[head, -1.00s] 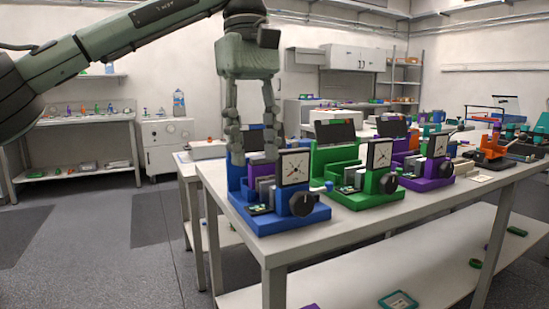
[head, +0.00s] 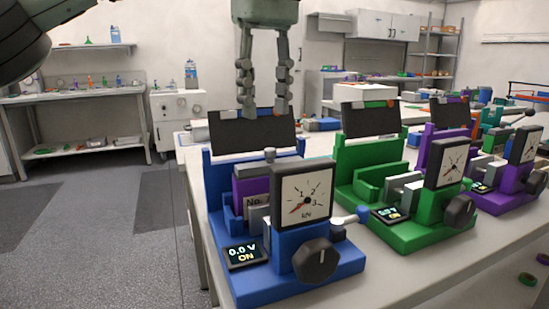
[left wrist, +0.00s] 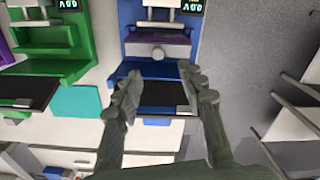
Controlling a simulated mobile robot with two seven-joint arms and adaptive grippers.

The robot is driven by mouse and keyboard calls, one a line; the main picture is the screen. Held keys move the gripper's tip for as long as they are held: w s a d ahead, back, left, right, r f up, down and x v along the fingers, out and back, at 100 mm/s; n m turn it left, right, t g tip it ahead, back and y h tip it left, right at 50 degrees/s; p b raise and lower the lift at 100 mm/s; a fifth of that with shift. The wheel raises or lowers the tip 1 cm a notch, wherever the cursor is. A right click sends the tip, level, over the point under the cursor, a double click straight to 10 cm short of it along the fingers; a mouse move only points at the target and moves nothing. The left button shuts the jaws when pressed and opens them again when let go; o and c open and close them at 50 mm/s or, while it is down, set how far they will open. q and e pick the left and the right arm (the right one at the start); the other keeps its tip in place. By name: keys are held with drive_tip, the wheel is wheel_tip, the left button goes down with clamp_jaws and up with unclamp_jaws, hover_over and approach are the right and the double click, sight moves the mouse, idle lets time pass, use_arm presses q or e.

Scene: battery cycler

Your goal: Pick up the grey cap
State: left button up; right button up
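My right gripper is not in view.
The blue station's dial gauge (head: 303,199) and black knob (head: 315,260) stand in front of the cap. Its tilted black panel (head: 250,131) stands behind. A green station (head: 420,236) and a purple station are to the right on the white table. Grey floor (head: 120,230) is clear at left.

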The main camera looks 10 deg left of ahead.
sight(270, 148)
use_arm(q)
drive_tip(key=shift+s+f, duration=0.2)
drive_tip(key=shift+f, duration=0.85)
drive_tip(key=f, duration=0.4)
drive_tip(key=shift+d+f, duration=0.15)
drive_tip(key=shift+d, duration=0.1)
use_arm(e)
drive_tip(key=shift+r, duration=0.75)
use_arm(q)
drive_tip(key=shift+w, duration=0.1)
clamp_jaws()
